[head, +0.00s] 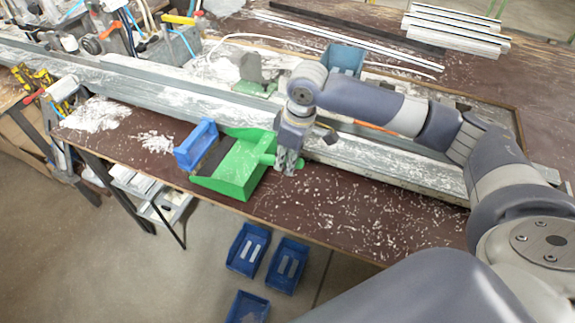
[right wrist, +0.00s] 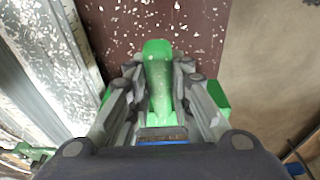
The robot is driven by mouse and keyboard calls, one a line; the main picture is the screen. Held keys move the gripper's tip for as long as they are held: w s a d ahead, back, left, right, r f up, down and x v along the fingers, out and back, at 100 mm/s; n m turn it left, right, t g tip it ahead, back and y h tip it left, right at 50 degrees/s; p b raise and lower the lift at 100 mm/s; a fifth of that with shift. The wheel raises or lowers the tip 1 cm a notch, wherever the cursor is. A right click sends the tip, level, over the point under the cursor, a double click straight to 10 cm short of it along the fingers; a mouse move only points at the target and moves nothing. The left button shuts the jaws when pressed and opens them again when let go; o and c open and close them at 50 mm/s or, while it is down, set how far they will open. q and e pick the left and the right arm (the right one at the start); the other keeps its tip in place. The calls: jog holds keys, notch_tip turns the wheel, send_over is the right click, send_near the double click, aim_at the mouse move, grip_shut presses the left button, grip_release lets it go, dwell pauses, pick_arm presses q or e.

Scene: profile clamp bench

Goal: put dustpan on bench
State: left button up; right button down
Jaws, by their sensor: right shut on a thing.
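The green dustpan (head: 232,168) is over the front edge strip of the brown bench (head: 345,210), left of the middle in the head view. I cannot tell whether its pan touches the bench top. My right gripper (head: 288,166) comes down on its handle from above and is shut on it. In the right wrist view the green handle (right wrist: 158,75) lies between both fingers, and parts of the pan show beside and behind them. My left gripper is in no view.
A blue object (head: 196,144), perhaps a bin or brush, stands against the dustpan's left side. A long metal profile (head: 150,88) runs behind. White shavings litter the bench. Blue bins (head: 248,249) sit below the front edge. Bench room to the right is free of objects.

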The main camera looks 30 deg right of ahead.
notch_tip(320, 180, down, 2)
jog(key=shift+f, duration=0.45)
jog(key=c, duration=1.4)
grip_release()
jog(key=shift+f, duration=0.1)
jog(key=shift+c, duration=0.2)
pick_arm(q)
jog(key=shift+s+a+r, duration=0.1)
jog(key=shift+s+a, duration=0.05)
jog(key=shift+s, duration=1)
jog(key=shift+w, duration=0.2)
pick_arm(e)
jog(key=shift+r, duration=0.35)
jog(key=r, duration=0.3)
jog(key=s+d+r+b, duration=0.1)
jog(key=r, duration=0.7)
jog(key=shift+s+d+r, duration=0.15)
jog(key=shift+s, duration=0.2)
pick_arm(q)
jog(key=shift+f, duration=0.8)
